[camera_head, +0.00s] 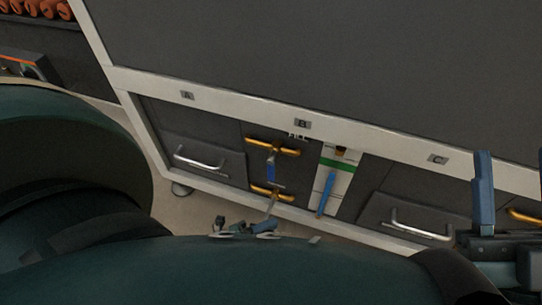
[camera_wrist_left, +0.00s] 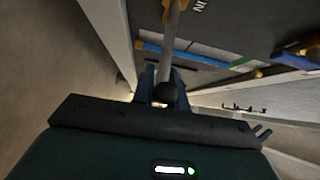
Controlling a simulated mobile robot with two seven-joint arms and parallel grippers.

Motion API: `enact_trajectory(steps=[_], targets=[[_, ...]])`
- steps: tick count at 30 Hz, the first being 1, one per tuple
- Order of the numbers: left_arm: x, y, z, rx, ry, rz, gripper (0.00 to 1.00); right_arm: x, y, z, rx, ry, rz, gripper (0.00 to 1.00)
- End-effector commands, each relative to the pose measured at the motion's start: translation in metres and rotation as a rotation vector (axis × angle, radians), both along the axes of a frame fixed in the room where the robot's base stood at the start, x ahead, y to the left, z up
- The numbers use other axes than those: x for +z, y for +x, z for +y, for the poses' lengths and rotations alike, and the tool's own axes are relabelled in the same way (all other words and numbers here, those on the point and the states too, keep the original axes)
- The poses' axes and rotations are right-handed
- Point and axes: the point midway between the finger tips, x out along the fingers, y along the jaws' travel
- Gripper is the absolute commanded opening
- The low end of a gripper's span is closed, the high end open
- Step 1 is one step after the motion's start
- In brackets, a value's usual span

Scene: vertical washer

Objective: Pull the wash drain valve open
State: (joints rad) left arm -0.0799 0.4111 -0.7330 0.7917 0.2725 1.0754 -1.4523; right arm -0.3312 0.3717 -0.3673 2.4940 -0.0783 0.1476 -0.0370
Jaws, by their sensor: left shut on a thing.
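The drain valve (camera_head: 270,191) is the lower of two yellow valves under B. Its metal lever (camera_wrist_left: 173,40) runs to a black knob (camera_wrist_left: 166,95) at its end. My left gripper (camera_wrist_left: 163,92) is shut around the black knob end of the lever. In the head view my left gripper (camera_head: 264,226) shows only in part below the valve, with my teal arm hiding the rest. My right gripper (camera_head: 512,172) stands at the right edge with its blue fingers apart and nothing seen between them.
The yellow fill valve (camera_head: 273,146) with a blue handle sits just above. A white and green panel (camera_head: 340,172) with a blue bar (camera_head: 326,193) is to the right. Metal drawer handles (camera_head: 200,162) flank them. The washer's white lower frame (camera_wrist_left: 105,30) is close to my left gripper.

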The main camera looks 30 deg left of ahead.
Motion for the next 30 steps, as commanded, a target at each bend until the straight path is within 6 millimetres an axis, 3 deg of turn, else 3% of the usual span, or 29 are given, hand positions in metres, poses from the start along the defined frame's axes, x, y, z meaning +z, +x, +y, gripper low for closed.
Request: enact_trajectory(steps=[6, 7, 15, 23, 30], targets=[[-0.001, -0.006, -0.001, -0.007, -0.003, 0.001, 0.00, 0.002, 0.000, 0.000, -0.004, 0.008, -0.001, 0.47], [-0.001, -0.007, -0.001, -0.007, -0.003, 0.001, 0.16, 0.002, 0.000, -0.001, -0.004, 0.009, -0.002, 0.47], [0.000, -0.004, -0.001, -0.005, -0.002, 0.000, 0.36, 0.004, 0.001, -0.001, -0.007, 0.012, -0.011, 0.47], [0.000, -0.005, 0.000, -0.004, -0.002, 0.001, 0.36, 0.006, 0.000, -0.002, -0.007, 0.012, -0.017, 0.47], [0.000, -0.036, 0.019, -0.003, -0.001, 0.005, 0.36, 0.008, 0.001, -0.002, -0.005, 0.011, 0.005, 0.47]])
